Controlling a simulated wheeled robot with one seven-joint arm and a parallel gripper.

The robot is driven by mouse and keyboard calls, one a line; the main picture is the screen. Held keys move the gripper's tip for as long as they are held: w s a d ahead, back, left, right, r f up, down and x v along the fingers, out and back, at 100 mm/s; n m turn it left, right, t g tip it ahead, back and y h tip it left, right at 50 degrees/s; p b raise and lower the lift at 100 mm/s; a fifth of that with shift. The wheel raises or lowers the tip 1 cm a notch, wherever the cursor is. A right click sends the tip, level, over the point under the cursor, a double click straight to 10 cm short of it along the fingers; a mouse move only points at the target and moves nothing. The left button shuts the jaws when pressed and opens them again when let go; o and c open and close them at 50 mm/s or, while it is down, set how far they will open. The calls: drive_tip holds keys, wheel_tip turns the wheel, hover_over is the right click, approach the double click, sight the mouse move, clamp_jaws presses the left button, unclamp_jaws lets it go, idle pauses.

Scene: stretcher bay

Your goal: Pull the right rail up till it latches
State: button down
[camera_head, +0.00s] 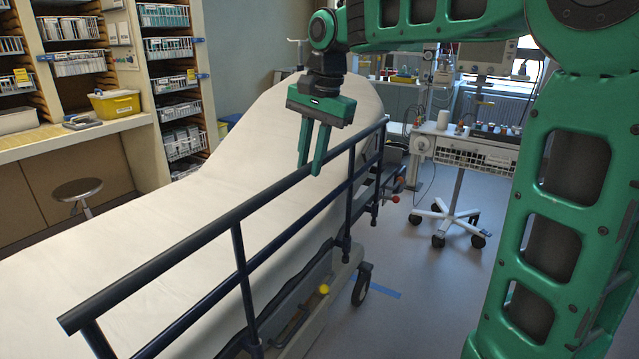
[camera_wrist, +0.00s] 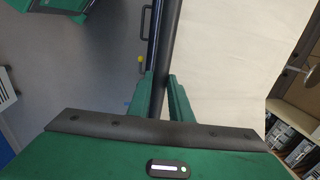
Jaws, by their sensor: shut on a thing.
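The right rail (camera_head: 201,238) is a dark blue tubular side rail along the near side of the stretcher (camera_head: 150,220), which has a white sheet and a raised backrest. The rail stands upright, its top bar above the mattress edge. My green gripper (camera_head: 314,170) points down onto the top bar, its two fingers on either side of it and shut on it. In the wrist view the dark bar (camera_wrist: 166,50) runs between the fingers (camera_wrist: 165,92). A yellow knob (camera_head: 324,289) shows low on the stretcher's side. Whether the rail is latched cannot be told.
A wheeled equipment cart (camera_head: 465,150) stands beyond the stretcher at the right. A stool (camera_head: 78,190) and shelves (camera_head: 175,80) are at the left. The floor (camera_head: 425,300) beside the stretcher is clear.

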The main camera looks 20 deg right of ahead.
drive_tip(key=shift+d+r, duration=0.1)
drive_tip(key=shift+r, duration=0.85)
drive_tip(key=c, duration=1.6)
unclamp_jaws()
